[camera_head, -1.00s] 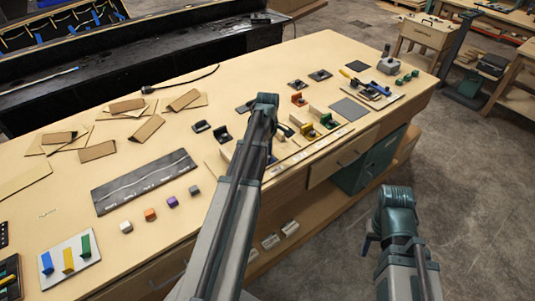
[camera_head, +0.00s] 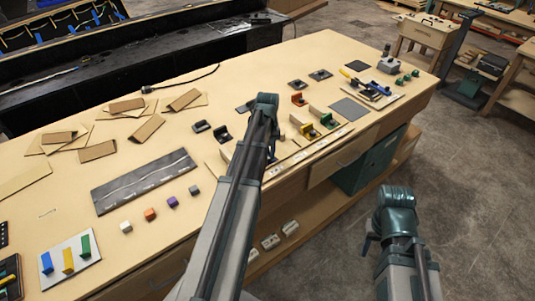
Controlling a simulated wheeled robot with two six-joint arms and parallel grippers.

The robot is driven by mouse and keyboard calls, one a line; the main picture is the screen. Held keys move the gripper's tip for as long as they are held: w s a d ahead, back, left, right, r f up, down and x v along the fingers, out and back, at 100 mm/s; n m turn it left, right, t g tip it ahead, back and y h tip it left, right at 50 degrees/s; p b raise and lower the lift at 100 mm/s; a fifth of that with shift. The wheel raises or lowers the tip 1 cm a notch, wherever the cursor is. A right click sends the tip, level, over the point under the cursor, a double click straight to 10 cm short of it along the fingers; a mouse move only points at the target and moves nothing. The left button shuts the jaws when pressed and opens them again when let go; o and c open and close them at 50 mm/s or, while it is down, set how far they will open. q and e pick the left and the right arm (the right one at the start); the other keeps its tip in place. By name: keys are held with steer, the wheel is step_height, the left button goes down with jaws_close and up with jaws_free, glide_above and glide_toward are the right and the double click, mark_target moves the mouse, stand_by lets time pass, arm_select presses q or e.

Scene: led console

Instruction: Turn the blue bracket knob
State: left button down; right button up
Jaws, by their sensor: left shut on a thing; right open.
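My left arm reaches over the table, and its wrist (camera_head: 266,102) is above the row of coloured brackets. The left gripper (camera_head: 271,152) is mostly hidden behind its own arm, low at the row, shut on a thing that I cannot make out. I see no blue bracket knob in the open; that spot is covered by the arm. A yellow bracket (camera_head: 311,132) and a green bracket (camera_head: 328,121) stand just right of the arm. My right gripper (camera_head: 369,243) is open and empty, off the table's front edge.
A dark panel strip (camera_head: 144,181) lies left of the arm, with several small coloured cubes (camera_head: 150,214) in front. A grey square mat (camera_head: 349,109) and tools (camera_head: 366,88) lie to the right. Cardboard pieces (camera_head: 147,128) cover the back left.

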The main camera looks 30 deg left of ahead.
arm_select(q)
steer(key=m, duration=0.5)
steer(key=shift+w+m, duration=0.1)
steer(key=shift+m, duration=0.2)
steer(key=m, duration=1)
steer(key=shift+a+m, duration=0.1)
steer(key=shift+m, duration=0.3)
steer(key=shift+r+m, duration=0.1)
steer(key=shift+m, duration=2.6)
steer(key=c, duration=0.9)
jaws_free()
steer(key=shift+r, duration=0.1)
